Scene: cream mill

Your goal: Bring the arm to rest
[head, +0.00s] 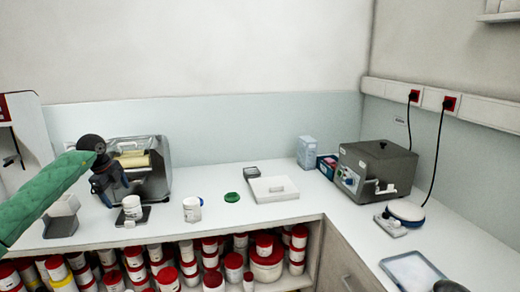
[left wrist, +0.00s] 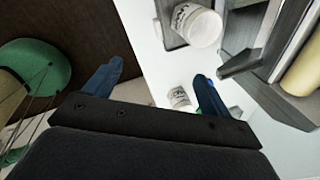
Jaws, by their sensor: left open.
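My left arm in its green sleeve comes in from the left. My left gripper (head: 112,190) hangs over the bench in front of the roller mill (head: 152,175), its fingers pointing down. In the left wrist view its two blue fingers (left wrist: 155,82) are spread apart with nothing gripped between them. A white jar (head: 132,208) stands on a small dark scale (head: 140,222) just right of the gripper. A second white jar (head: 192,211) stands on the bench farther right. My right gripper cannot be made out.
A green lid (head: 232,197) and a white tray-like box (head: 273,190) lie mid-bench. A grey machine (head: 376,170) stands in the right corner. Red-lidded tubs (head: 234,262) fill the shelf below. The bench between the jars and the white box is mostly clear.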

